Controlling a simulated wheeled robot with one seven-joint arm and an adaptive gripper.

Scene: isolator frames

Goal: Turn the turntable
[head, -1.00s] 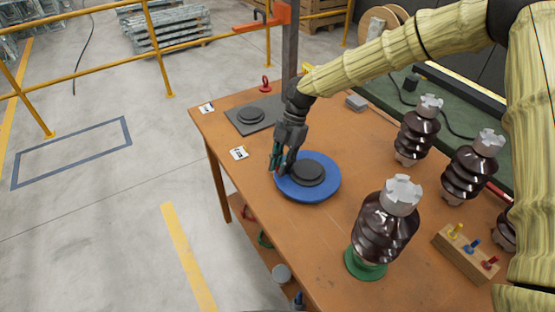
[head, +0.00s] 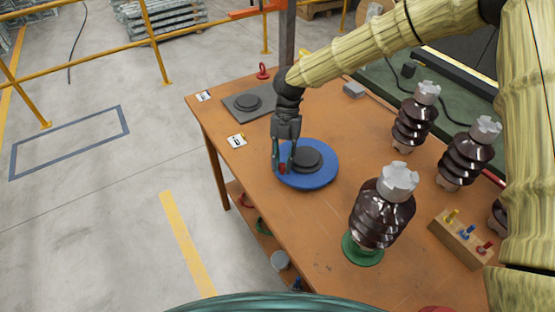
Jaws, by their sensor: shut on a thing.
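The turntable (head: 322,177) is a blue disc with a raised dark round centre, flat on the orange-brown table in the head view. My gripper (head: 282,168) points down at the left edge of the disc. Its fingers are shut on a small red knob (head: 282,169) at the rim. The fingers hide most of the knob, and how it joins the disc cannot be seen.
A dark brown insulator on a green base (head: 362,248) stands to the front right of the disc. More insulators (head: 414,117) and a wooden block with coloured pegs (head: 461,238) are at right. A grey plate (head: 238,112) lies behind left.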

